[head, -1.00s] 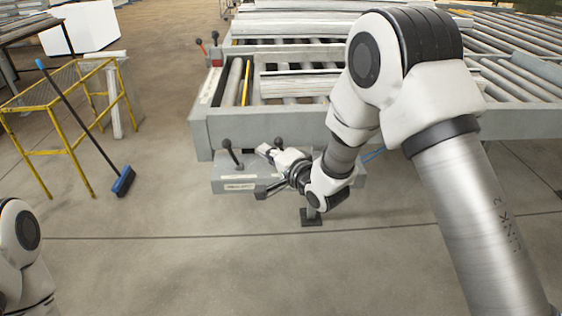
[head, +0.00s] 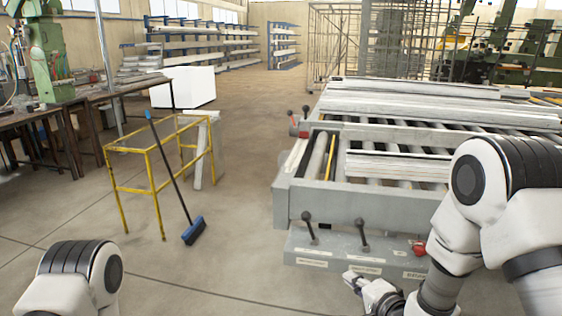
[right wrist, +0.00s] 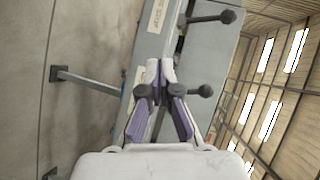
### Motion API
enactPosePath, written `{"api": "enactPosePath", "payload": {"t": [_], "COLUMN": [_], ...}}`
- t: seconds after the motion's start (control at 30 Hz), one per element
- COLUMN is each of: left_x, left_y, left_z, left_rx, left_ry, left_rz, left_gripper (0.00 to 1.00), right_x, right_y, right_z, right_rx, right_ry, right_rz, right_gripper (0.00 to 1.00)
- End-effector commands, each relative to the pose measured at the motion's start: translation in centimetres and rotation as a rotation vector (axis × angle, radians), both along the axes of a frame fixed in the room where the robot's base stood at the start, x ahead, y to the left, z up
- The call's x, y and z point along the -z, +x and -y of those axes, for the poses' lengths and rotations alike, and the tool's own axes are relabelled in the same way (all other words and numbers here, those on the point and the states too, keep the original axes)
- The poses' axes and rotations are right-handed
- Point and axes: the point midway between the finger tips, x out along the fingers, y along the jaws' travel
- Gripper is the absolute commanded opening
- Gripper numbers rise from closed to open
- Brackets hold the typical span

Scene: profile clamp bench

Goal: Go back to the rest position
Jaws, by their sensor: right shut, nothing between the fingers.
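My right gripper (head: 349,275) shows at the bottom of the head view, in front of the label panel of the clamp bench (head: 345,252). Its fingers are shut and hold nothing; they also show in the right wrist view (right wrist: 160,68), closed together in front of the panel. Two black-knobbed levers, a left one (head: 310,228) and a right one (head: 362,236), stand on the panel. A red knob (head: 419,248) sits at its right, beside my right arm. Only the upper part of my left arm shows at the bottom left; its gripper is out of view.
A roller table (head: 285,205) carrying long metal profiles (head: 400,88) lies behind the panel. A yellow frame (head: 150,175) and a blue broom (head: 194,230) stand to the left. The floor (head: 235,265) between broom and panel is clear.

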Motion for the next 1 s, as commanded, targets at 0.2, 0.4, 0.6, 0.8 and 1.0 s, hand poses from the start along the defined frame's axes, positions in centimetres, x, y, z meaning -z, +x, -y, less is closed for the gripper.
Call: {"api": "enactPosePath", "payload": {"t": [0.2, 0.4, 0.6, 0.8, 1.0], "left_x": [0.0, 0.0, 0.0, 0.0, 0.0], "left_y": [0.0, 0.0, 0.0, 0.0, 0.0], "left_z": [0.0, 0.0, 0.0, 0.0, 0.0], "left_rx": [0.0, 0.0, 0.0, 0.0, 0.0], "left_ry": [0.0, 0.0, 0.0, 0.0, 0.0], "left_rz": [0.0, 0.0, 0.0, 0.0, 0.0], "left_gripper": [0.65, 0.65, 0.65, 0.65, 0.65], "right_x": [16.7, 25.8, 26.1, 26.1, 26.1], "right_y": [-11.2, -26.7, -34.2, -34.5, -34.4], "right_z": [1.6, 4.0, 5.5, 5.5, 5.5], "right_rx": [0.0, -0.293, -0.797, -0.926, -0.922], "right_ry": [-0.165, -0.58, -0.916, -0.985, -0.983], "right_rz": [-0.423, -0.815, -0.924, -0.882, -0.881], "right_gripper": [0.0, 0.0, 0.0, 0.0, 0.0]}}
